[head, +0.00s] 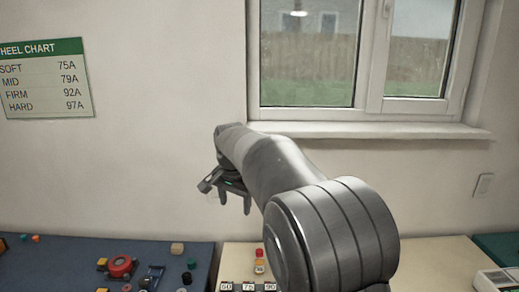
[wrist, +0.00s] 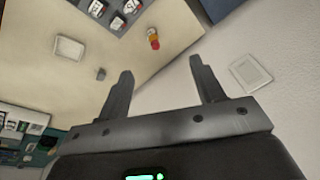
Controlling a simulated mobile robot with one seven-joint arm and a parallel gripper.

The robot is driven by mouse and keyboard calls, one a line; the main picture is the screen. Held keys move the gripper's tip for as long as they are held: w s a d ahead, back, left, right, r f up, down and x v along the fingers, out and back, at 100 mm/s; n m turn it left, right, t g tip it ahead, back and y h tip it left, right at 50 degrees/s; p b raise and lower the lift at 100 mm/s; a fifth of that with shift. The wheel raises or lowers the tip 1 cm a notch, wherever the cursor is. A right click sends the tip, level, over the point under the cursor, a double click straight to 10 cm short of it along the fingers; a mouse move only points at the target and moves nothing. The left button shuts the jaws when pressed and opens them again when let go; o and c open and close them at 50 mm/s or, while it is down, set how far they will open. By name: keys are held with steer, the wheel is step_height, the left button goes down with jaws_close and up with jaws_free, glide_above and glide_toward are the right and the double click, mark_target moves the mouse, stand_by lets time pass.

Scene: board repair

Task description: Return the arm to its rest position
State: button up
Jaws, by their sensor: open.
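My gripper (head: 234,198) hangs at the end of my raised arm, in front of the wall and above the workbench in the head view. In the wrist view my gripper (wrist: 160,88) shows two dark fingers spread apart with nothing between them. The gripper is open and empty, and it touches nothing that I can see. My forearm and a large round joint fill the middle of the head view and hide part of the bench.
A blue mat (head: 60,262) holds small coloured parts and a red round piece (head: 121,266). Cards marked 60, 75 and 90 (head: 248,286) lie beside a red and yellow piece (head: 259,258). A window (head: 310,70) with a sill and a wheel chart (head: 45,80) are behind.

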steer(key=s+d+r+n+t+y, duration=0.1)
steer(key=s+d+r+n, duration=0.25)
steer(key=s+d, duration=1.3)
steer(key=s+d+f+n+t, duration=0.1)
steer(key=s+d+f, duration=0.1)
steer(key=s, duration=0.6)
steer(key=s+d+f+n+t+h, duration=0.1)
steer(key=s+d+f, duration=0.2)
steer(key=s, duration=0.6)
steer(key=shift+s+d+f, duration=0.2)
steer(key=shift+s+f, duration=0.05)
steer(key=shift+f, duration=0.7)
